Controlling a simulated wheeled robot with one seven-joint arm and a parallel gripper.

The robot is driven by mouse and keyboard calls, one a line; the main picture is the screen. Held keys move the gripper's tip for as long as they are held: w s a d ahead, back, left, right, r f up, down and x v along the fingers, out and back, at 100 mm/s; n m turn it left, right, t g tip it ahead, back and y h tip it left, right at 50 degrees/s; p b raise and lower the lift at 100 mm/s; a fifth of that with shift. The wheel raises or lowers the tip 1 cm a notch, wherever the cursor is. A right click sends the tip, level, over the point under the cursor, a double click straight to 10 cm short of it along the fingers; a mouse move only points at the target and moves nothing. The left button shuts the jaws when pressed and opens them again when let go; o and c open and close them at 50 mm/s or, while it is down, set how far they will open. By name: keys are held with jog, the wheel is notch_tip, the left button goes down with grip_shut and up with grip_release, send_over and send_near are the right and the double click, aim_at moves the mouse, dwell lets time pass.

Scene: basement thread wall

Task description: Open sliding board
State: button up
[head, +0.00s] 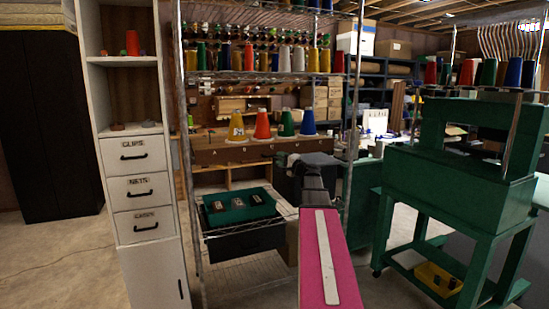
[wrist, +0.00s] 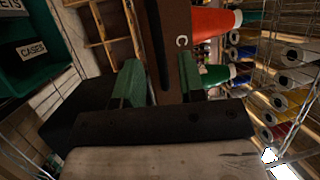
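The sliding board looks to be the long brown board (head: 225,154) under the row of thread cones on the wire rack in the head view. My gripper (head: 292,160) is at the board's right end, partly hidden by my own arm. In the wrist view the brown board (wrist: 172,35), marked with a letter C, runs down between the two green fingers of my gripper (wrist: 160,82). The fingers are apart, one on each side of the board. I cannot tell whether either finger touches it. The board's near end is hidden by the gripper body.
An orange cone (head: 262,126) and other cones stand above the board. A green tray (head: 268,194) sits on the wire shelf below; it also shows in the wrist view (wrist: 40,68). A white drawer cabinet (head: 148,195) stands left, a green machine stand (head: 455,180) right. Floor is open at left.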

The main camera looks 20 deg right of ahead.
jog(key=shift+x, duration=2.2)
grip_shut()
jog(key=shift+s+f, duration=0.1)
